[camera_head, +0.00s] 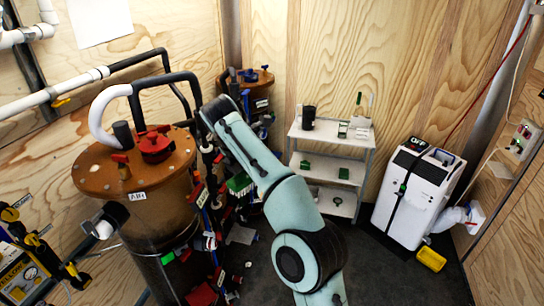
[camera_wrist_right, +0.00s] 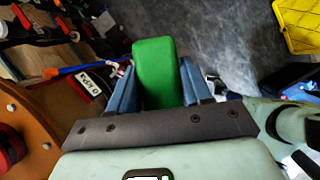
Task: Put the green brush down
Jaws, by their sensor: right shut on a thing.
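The green brush (camera_wrist_right: 154,72) shows in the right wrist view as a plain green block. It stands between the two blue fingers of my right gripper (camera_wrist_right: 157,82), which is shut on it. The brush is held in the air, with the dark floor behind it. My left gripper is not in view.
The tank lid (camera_head: 90,178) with red valve (camera_head: 155,145) is close on the left. A white shelf cart (camera_head: 328,138) with green items stands at the back. A white wheeled unit (camera_head: 415,200) and yellow container (camera_head: 431,258) are at right. Dark floor (camera_head: 400,285) is clear at front right.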

